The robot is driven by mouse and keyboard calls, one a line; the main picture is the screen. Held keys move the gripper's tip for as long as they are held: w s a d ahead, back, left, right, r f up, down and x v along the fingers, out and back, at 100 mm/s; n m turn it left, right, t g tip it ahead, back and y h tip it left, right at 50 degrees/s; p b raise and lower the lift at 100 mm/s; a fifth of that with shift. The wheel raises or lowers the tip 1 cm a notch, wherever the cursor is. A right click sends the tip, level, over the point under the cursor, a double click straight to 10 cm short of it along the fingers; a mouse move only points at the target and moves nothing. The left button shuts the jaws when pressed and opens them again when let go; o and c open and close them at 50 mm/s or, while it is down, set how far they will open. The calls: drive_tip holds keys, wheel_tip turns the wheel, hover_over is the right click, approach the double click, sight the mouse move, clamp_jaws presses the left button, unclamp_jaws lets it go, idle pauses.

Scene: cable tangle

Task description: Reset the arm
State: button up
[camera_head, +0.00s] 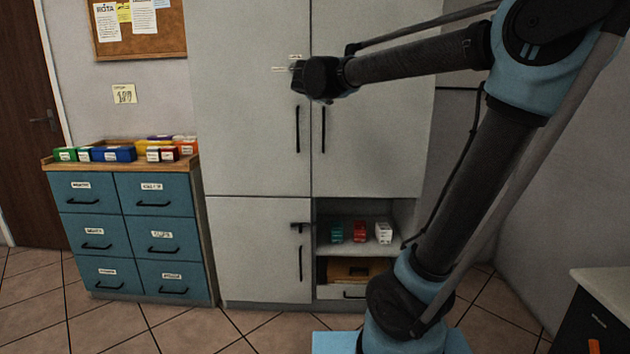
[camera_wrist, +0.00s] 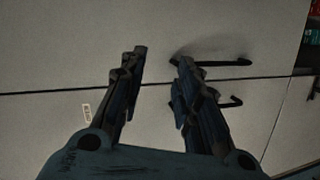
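My arm rises from the lower right in the head view and bends at a blue elbow, with its forearm reaching left. My gripper (camera_head: 299,78) is at the end of the arm, in front of the upper doors of the grey cabinet (camera_head: 250,120). In the wrist view the two dark fingers of my gripper (camera_wrist: 160,70) are spread apart with nothing between them. Behind the fingers are the cabinet face, a dark seam and two black handles (camera_wrist: 215,63). I cannot tell the exact gap between the fingertips and the doors.
A blue drawer unit (camera_head: 130,228) with several small coloured boxes (camera_head: 112,154) on top stands left of the cabinet. An open shelf (camera_head: 345,245) holds small boxes. A worktop (camera_head: 605,290) is at lower right. Tiled floor (camera_head: 190,330) is clear in front.

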drive_tip(key=s+d+f+m+g+h, duration=0.1)
drive_tip(key=s+d+f+m+g, duration=0.3)
drive_tip(key=s+d+f, duration=0.5)
drive_tip(key=s+d+f+m+g, duration=0.35)
drive_tip(key=s+d+f, duration=0.5)
drive_tip(key=f, duration=0.35)
drive_tip(key=s+a+f+m+g+y, duration=0.2)
drive_tip(key=s+f+m+g+y, duration=0.3)
drive_tip(key=s+f, duration=1.5)
drive_tip(key=shift+s+f, duration=0.25)
drive_tip(key=shift+s, duration=0.05)
drive_tip(key=shift+m, duration=0.25)
